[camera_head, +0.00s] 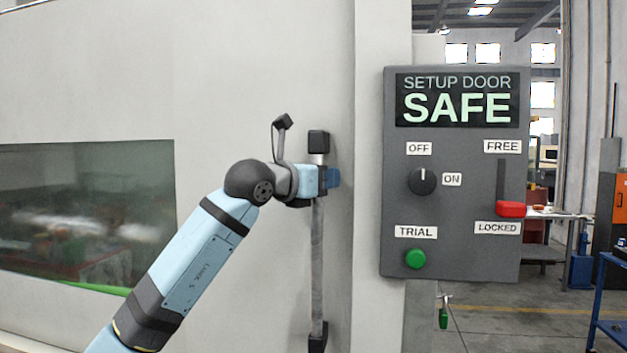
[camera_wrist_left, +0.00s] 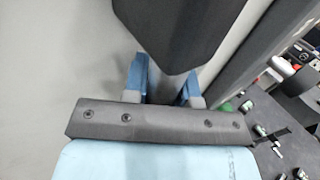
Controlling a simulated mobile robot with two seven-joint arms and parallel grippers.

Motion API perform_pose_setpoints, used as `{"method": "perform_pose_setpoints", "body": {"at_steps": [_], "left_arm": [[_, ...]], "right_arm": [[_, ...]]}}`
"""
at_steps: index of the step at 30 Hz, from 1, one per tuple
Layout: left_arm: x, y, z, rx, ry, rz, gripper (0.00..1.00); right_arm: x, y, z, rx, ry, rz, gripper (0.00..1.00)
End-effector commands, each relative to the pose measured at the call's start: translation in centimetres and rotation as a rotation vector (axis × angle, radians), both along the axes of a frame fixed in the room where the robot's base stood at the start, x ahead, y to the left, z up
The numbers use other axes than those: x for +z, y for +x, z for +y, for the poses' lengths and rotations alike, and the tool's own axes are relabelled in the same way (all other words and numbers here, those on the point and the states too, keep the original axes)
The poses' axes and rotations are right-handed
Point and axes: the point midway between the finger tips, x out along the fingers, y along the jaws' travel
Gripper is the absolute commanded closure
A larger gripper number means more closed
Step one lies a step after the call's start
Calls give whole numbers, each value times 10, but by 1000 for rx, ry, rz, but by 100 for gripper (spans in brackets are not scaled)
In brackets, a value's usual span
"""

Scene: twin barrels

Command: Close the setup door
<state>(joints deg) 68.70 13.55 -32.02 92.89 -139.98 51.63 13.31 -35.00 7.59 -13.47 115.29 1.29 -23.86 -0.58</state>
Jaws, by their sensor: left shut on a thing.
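The setup door (camera_head: 250,60) is a large pale grey panel with a dark window (camera_head: 80,215). Its right edge lies beside a pale upright post (camera_head: 382,60); I see no open gap there. The door has a vertical grey bar handle (camera_head: 318,270) with dark end mounts. My left gripper (camera_head: 332,178) is shut on the handle just below its upper mount. In the left wrist view its blue fingers (camera_wrist_left: 163,82) stand on either side, with the dark upper mount (camera_wrist_left: 180,25) hiding the grasped part. My right gripper is not in view.
A grey control panel (camera_head: 460,260) right of the door reads "SETUP DOOR SAFE". It has a black knob (camera_head: 422,181), a green TRIAL button (camera_head: 415,259) and a red lever (camera_head: 510,209) low beside LOCKED. A blue cart (camera_head: 605,290) stands far right on the workshop floor.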

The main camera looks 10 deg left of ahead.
Motion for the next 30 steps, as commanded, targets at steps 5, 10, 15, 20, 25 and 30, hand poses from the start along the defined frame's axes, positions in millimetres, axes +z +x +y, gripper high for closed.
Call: {"method": "perform_pose_setpoints", "body": {"at_steps": [5, 10, 15, 20, 25, 30], "left_arm": [[-1, -1, -4, -5, -1, 1, 100], [-1, -1, -4, -6, -1, 0, 100], [0, -1, -3, -5, -1, 0, 49], [0, -1, -2, -3, -2, -1, 49], [-1, -6, 3, -3, -2, -2, 49], [-2, -30, 22, -2, -2, -2, 49]], "right_arm": [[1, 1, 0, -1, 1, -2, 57], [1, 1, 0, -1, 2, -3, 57], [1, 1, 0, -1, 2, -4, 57], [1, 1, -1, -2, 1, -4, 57], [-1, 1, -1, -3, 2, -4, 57], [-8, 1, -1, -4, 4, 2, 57]]}}
